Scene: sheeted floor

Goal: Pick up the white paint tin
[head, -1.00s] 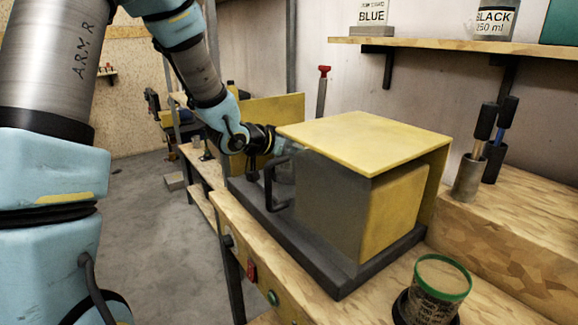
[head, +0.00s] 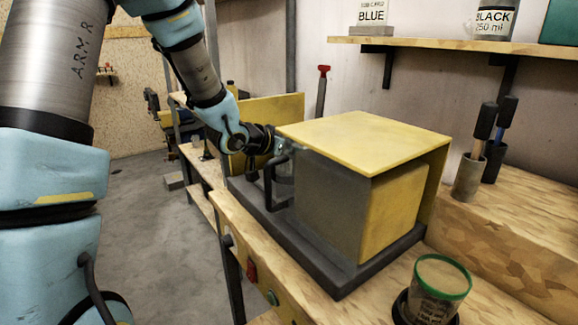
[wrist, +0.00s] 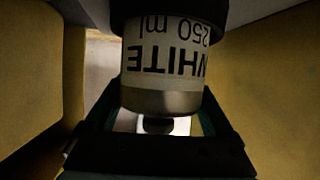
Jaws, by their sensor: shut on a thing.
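The white paint tin (wrist: 165,60) fills the upper middle of the wrist view, its "WHITE 250 ml" label upside down in the picture. It has a dark band at the top of the picture and a bare metallic band at the other end. My gripper (wrist: 162,108) is shut on the tin, with a dark finger on each side. In the head view my gripper (head: 283,150) is at the left side of the yellow-topped box, partly hidden by its edge. I cannot clearly make out the tin in that view.
The yellow-topped box (head: 365,140) stands on a dark base with a dark handle (head: 270,185) close to my gripper. Yellow walls flank the gripper in the wrist view. A green-rimmed jar (head: 438,290) stands front right. Handled tools in a cup (head: 468,180) are at right.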

